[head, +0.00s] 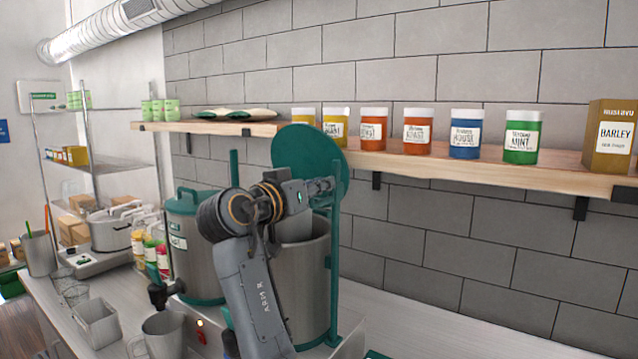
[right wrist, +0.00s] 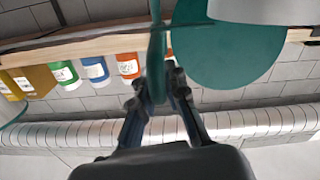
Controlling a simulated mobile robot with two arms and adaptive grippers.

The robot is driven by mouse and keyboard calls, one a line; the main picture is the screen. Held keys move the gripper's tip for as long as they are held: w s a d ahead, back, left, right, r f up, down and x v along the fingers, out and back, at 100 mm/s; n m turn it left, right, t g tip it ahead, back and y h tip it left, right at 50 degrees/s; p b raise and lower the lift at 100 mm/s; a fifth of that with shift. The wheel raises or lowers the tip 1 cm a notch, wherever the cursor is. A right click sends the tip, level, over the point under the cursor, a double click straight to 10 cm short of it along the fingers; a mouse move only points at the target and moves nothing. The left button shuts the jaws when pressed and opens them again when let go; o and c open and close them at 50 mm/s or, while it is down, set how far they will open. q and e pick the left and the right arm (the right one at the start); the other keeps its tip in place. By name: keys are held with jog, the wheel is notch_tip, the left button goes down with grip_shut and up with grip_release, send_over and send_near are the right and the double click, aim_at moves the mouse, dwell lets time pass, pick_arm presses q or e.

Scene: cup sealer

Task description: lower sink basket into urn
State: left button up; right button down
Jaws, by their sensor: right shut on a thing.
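The open steel urn (head: 305,290) stands right of centre in the head view, with its round green lid (head: 300,150) raised behind it. The lid also shows in the right wrist view (right wrist: 228,55). A lighter steel wall in the urn's mouth looks like the basket (head: 297,229); my arm hides much of it, so its depth cannot be told. My right gripper (head: 326,190) is above the urn's mouth. In the right wrist view its fingers (right wrist: 156,88) are shut on a green upright bar (right wrist: 156,50), apparently the basket's handle. My left gripper is out of view.
A second urn (head: 197,245) with a closed green lid stands close on the left. A steel pitcher (head: 165,335) and a square steel container (head: 97,322) are at front left. A wooden shelf (head: 460,172) with several jars runs behind. The counter at right looks clear.

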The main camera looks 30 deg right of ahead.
notch_tip(320, 180, down, 9)
jog(key=b, duration=0.6)
jog(key=shift+f, duration=0.1)
jog(key=shift+w, duration=0.1)
jog(key=c, duration=1.6)
grip_release()
jog(key=shift+f, duration=0.1)
jog(key=shift+c, duration=0.2)
jog(key=shift+o, duration=1.4)
jog(key=shift+a, duration=0.1)
jog(key=shift+r, duration=0.2)
jog(key=shift+a, duration=0.1)
jog(key=v, duration=1.2)
